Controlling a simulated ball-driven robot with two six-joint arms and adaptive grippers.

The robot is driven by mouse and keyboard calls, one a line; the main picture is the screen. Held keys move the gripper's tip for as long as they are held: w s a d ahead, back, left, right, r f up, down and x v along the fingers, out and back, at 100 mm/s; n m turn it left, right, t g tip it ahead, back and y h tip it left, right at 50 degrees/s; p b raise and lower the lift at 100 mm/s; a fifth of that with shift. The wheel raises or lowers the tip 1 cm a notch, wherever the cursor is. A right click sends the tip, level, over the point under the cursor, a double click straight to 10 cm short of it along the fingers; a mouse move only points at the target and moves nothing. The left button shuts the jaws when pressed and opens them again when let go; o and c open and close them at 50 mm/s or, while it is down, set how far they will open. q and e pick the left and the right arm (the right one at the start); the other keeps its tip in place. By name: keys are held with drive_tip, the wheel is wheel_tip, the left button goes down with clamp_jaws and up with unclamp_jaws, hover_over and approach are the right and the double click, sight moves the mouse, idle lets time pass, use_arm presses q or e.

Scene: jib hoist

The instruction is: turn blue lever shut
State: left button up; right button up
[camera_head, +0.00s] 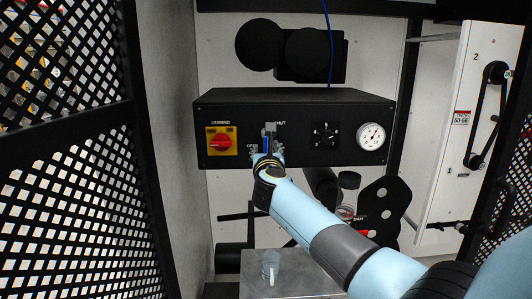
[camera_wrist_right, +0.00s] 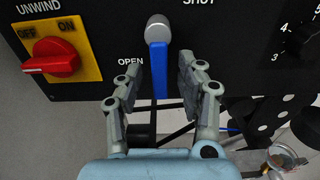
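The blue lever (camera_wrist_right: 159,75) hangs from a silver round pivot (camera_wrist_right: 158,28) on the front of a black control box (camera_head: 300,105). In the right wrist view it points down, between the label OPEN at its left and SHUT above right. The lever also shows small in the head view (camera_head: 266,143), partly covered by my gripper. My right gripper (camera_wrist_right: 159,68) is open, with one finger on each side of the lever. Gaps show between both fingers and the lever, so I see no grip. My left gripper is not in view.
A red switch (camera_head: 221,142) on a yellow plate is left of the lever. A black dial (camera_head: 325,136) and white gauge (camera_head: 371,137) are to the right. A clear cup (camera_head: 270,264) stands on a grey surface below. Black mesh panels (camera_head: 65,170) flank the space.

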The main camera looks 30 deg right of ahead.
clamp_jaws()
idle(0.3)
